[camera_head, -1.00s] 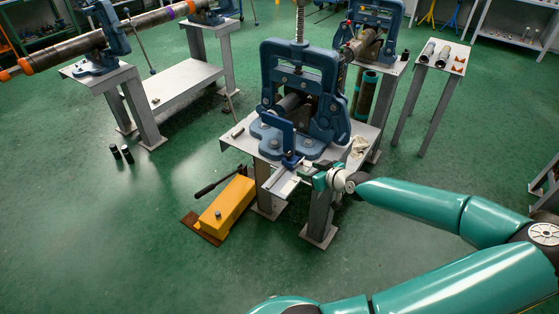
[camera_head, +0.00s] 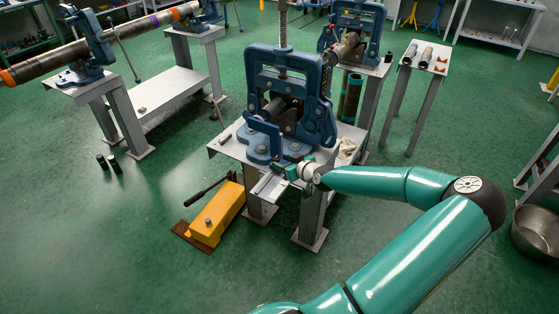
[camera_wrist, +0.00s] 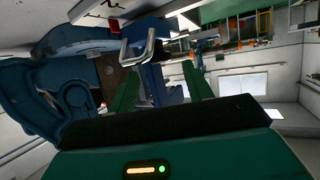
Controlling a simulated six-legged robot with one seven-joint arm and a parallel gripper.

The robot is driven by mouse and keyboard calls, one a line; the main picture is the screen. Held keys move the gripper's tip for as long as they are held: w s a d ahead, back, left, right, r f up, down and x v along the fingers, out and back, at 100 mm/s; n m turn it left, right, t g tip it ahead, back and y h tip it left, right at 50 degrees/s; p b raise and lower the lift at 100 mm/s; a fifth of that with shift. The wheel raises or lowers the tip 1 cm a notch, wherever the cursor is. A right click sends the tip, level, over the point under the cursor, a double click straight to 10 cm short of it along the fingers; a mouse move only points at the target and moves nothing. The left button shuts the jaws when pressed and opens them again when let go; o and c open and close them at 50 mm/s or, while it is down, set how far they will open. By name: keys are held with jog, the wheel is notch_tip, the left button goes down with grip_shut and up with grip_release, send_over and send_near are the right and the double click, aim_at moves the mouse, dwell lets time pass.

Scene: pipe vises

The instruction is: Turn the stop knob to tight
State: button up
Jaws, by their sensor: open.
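The blue pipe vise (camera_head: 258,78) stands on a grey metal table (camera_head: 228,150). A blue upright stop (camera_head: 262,138) is at its front, above a pale rail (camera_head: 268,187). My gripper (camera_head: 288,171) is at this front edge, close to the stop. In the wrist view my gripper's green fingers (camera_wrist: 160,72) are spread apart, with a blue block (camera_wrist: 152,82) and a bent bright metal bar (camera_wrist: 138,48) beyond and between them. I cannot clearly pick out the stop knob; it may be hidden by the fingers. I cannot tell whether they touch anything.
A yellow hydraulic pump (camera_head: 216,214) with a black lever lies on the floor at the table's left. Another bench (camera_head: 165,95) holds a long pipe at left. A metal bowl (camera_head: 537,230) is at right. The front floor is clear.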

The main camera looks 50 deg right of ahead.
aim_at(277, 159)
jog(key=shift+x, duration=1.8)
jog(key=shift+f, duration=0.1)
jog(key=shift+a, duration=0.1)
jog(key=c, duration=0.9)
